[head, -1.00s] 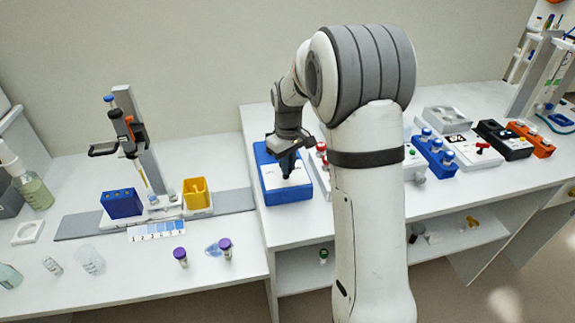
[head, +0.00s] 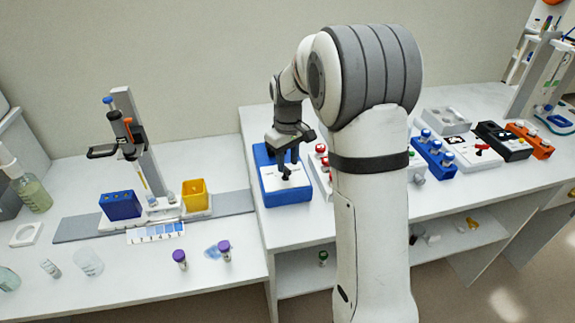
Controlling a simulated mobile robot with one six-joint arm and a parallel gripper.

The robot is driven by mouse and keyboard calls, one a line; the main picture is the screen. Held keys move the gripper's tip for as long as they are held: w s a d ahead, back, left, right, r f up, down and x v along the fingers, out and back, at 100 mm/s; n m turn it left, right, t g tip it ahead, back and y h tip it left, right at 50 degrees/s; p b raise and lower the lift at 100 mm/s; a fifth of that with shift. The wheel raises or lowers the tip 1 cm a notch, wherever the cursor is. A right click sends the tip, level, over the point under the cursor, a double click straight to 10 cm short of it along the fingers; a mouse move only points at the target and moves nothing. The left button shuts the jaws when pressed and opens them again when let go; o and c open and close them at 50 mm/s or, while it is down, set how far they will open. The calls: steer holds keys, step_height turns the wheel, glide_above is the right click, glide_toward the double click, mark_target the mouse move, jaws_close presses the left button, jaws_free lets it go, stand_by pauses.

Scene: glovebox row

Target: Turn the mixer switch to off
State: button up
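A blue box with a white top plate (head: 270,185) stands on the right-hand bench, near its left end. A small black switch handle (head: 287,175) stands on its plate; its pointing direction and any lettering are too small to read. My gripper (head: 290,152) is above the rear part of this box, just behind and above the black handle. Its fingers look clear of the handle, though a small gap is hard to judge. Their opening is too small and dark to tell. A second panel, white with a red switch handle (head: 481,149), lies further right.
Right of the blue box is a panel with red knobs (head: 321,160), partly hidden by my arm. A blue block (head: 434,155), black box (head: 505,142) and orange block (head: 531,139) stand further right. A pipette stand (head: 140,150) is on the left bench.

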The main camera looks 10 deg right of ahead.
mark_target(288, 170)
step_height(288, 170, up, 6)
steer(key=shift+f, duration=0.2)
steer(key=shift+r, duration=0.1)
steer(key=shift+s, duration=0.1)
